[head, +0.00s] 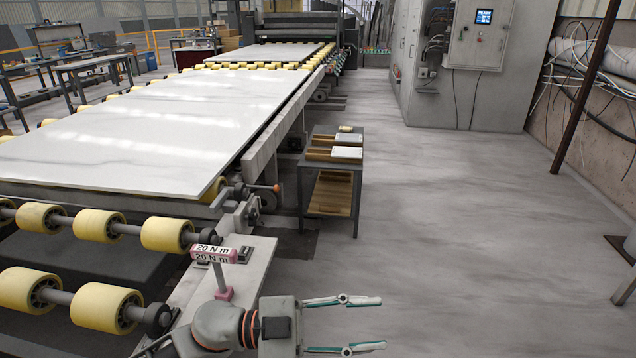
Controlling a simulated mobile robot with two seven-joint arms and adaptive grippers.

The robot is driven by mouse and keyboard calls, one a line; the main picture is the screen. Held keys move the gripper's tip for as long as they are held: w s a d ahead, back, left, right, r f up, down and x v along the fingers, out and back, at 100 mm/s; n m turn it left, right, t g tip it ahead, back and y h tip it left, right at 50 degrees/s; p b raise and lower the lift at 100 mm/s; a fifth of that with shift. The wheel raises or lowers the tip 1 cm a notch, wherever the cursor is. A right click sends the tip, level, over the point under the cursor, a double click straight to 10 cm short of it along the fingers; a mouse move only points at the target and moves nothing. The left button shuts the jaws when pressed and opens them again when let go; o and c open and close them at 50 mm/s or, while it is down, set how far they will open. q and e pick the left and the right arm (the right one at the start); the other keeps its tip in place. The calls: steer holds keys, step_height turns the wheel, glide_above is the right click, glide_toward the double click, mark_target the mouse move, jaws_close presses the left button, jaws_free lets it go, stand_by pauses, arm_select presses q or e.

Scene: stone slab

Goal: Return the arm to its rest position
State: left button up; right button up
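My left gripper (382,323) is at the bottom centre of the head view and points right. Its two thin fingers are spread apart, with only grey floor visible between them. It is empty. The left arm's wrist comes in from the bottom left, in front of the grey ledge beside the conveyor. My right gripper is not in view.
White stone slabs (150,125) lie on a conveyor with yellow rollers (98,224) at the left. A small table (358,160) holding wooden trays stands beside it. A pink-and-white "20 N m" item (212,255) is near my wrist. The right floor is mostly clear; a control cabinet (480,45) stands behind.

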arm_select(q)
steer(key=w+a+f+n+t+y, duration=0.4)
steer(key=a+f+n+t, duration=0.2)
steer(key=a+n+t, duration=0.15)
steer(key=w+a+f+n+t+y, duration=0.3)
steer(key=a+f+n+t+y, duration=0.25)
steer(key=n+t, duration=0.35)
steer(key=s+a+f+n+g+y, duration=0.1)
steer(key=s+a+f+y, duration=0.1)
steer(key=s+a+f, duration=0.2)
steer(key=s+a+f+n+g+y, duration=0.1)
steer(key=s+a+f, duration=0.4)
steer(key=f, duration=0.5)
steer(key=s+a+f+n+g+y, duration=0.2)
steer(key=s+a+f+g+y, duration=0.1)
steer(key=f, duration=0.4)
steer(key=s+a+y, duration=0.1)
steer(key=a, duration=0.1)
steer(key=shift+s+a+f, duration=0.3)
steer(key=shift+a+f, duration=0.05)
steer(key=shift+a, duration=0.05)
